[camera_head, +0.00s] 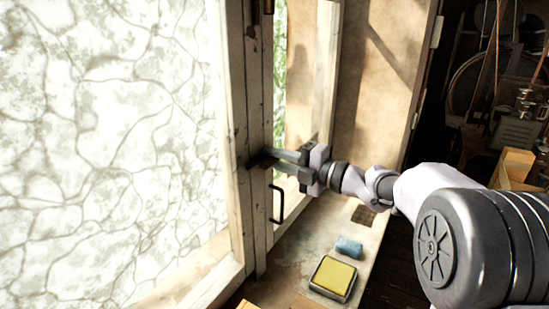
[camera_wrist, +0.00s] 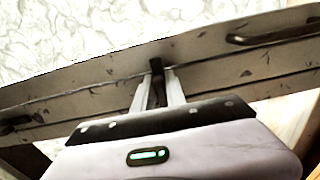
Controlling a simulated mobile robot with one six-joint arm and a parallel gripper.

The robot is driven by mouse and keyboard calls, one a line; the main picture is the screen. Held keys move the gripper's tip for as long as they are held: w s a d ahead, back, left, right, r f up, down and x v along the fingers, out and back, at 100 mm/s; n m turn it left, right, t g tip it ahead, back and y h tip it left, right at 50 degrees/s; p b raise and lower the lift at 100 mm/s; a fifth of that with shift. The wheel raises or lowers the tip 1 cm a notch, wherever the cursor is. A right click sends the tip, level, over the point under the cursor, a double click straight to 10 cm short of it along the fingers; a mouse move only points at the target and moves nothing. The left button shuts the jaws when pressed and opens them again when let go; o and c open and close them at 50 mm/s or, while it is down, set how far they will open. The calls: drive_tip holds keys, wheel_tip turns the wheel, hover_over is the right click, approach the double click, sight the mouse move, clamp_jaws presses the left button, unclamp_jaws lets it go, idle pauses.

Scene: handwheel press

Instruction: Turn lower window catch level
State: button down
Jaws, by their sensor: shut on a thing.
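The lower window catch (camera_head: 259,161) is a dark metal piece on the worn white window frame. In the wrist view the catch (camera_wrist: 157,68) shows as a dark bar between my two fingers. My gripper (camera_head: 279,161) is at the frame, shut on the catch; its fingers also show in the wrist view (camera_wrist: 158,92). The fingers hide much of the catch, so I cannot tell its exact angle. A black pull handle (camera_head: 277,204) is on the frame just below my gripper; it also shows at the upper right of the wrist view (camera_wrist: 275,34).
Below my gripper, the sill (camera_head: 295,250) bears a blue sponge or block (camera_head: 348,246) and a tin with a yellow pad (camera_head: 333,277). A large frosted pane (camera_head: 110,140) fills the left. A dark brown fitting (camera_head: 268,6) is higher on the frame. Cluttered shelves stand at right.

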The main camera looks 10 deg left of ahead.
drive_tip(key=c, duration=1.4)
unclamp_jaws()
drive_tip(key=shift+c, duration=0.2)
drive_tip(key=shift+d, duration=0.15)
drive_tip(key=b+v, duration=0.2)
drive_tip(key=v, duration=1.5)
drive_tip(key=shift+s, duration=0.15)
